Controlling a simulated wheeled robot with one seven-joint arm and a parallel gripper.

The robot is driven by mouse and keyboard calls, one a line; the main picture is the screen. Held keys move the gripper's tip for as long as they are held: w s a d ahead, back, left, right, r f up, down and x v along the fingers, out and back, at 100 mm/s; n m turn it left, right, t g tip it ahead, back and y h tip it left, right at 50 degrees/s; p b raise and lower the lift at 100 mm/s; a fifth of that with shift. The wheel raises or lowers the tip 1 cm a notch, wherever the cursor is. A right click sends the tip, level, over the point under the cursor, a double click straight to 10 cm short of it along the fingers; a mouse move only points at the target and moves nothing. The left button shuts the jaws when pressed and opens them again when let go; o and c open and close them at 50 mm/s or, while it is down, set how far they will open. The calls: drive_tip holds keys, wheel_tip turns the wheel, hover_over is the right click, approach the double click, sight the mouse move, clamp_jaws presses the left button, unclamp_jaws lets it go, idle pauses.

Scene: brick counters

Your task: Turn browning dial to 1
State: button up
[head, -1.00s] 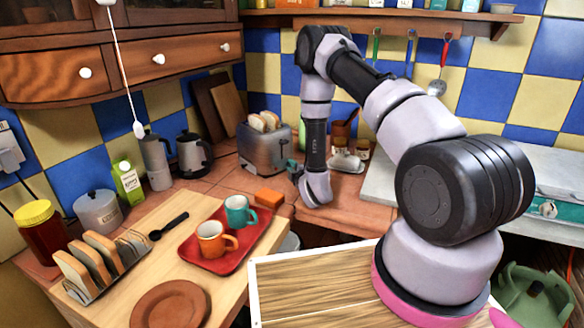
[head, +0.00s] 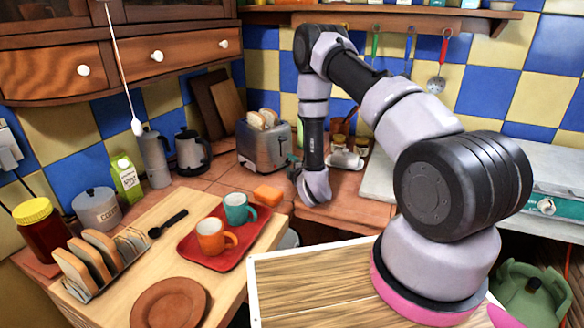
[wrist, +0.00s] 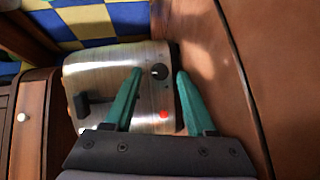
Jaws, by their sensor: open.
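The silver toaster (head: 262,148) stands on the tiled counter in the head view, with slices of bread in its top. In the wrist view the toaster's end face (wrist: 112,62) shows a round black browning dial (wrist: 159,71), a black lever (wrist: 95,102) and a red button (wrist: 164,115). My gripper (wrist: 158,75) is open, its two green fingers pointing at the toaster face with the dial between their tips in the picture. I cannot tell whether either finger touches the dial. The dial's number marks are too small to read. In the head view my arm hides most of the gripper.
A red tray (head: 226,262) with an orange mug (head: 212,237) and a teal mug (head: 237,209) sits on a wooden board in front of the toaster. Small jars (head: 346,158) stand right of my forearm.

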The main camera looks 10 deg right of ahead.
drive_tip(key=v, duration=1)
drive_tip(key=shift+s, duration=0.3)
drive_tip(key=w+d+r+m+g+h, duration=0.1)
drive_tip(key=w+d+r+m, duration=0.1)
drive_tip(key=r+m, duration=0.3)
drive_tip(key=w+d+r+m+h, duration=0.1)
drive_tip(key=w+d+r+m, duration=0.15)
drive_tip(key=r, duration=0.55)
drive_tip(key=w+d+r+m+g+h, duration=0.1)
drive_tip(key=w+d+r+m, duration=0.15)
drive_tip(key=r, duration=0.35)
drive_tip(key=s+r+m+g, duration=0.2)
drive_tip(key=s+r+m, duration=0.4)
drive_tip(key=r, duration=0.6)
drive_tip(key=s+r+m+g+y, duration=0.1)
drive_tip(key=s+r, duration=0.4)
drive_tip(key=s, duration=0.8)
drive_tip(key=s+a+r+m+g+y, duration=0.1)
drive_tip(key=s+r+m+g, duration=0.2)
drive_tip(key=s, duration=1.1)
wheel_tip(320, 180, up, 3)
drive_tip(key=shift+a+r+m+g+y, duration=0.15)
drive_tip(key=shift+m+g+y, duration=0.25)
drive_tip(key=shift+m, duration=0.7)
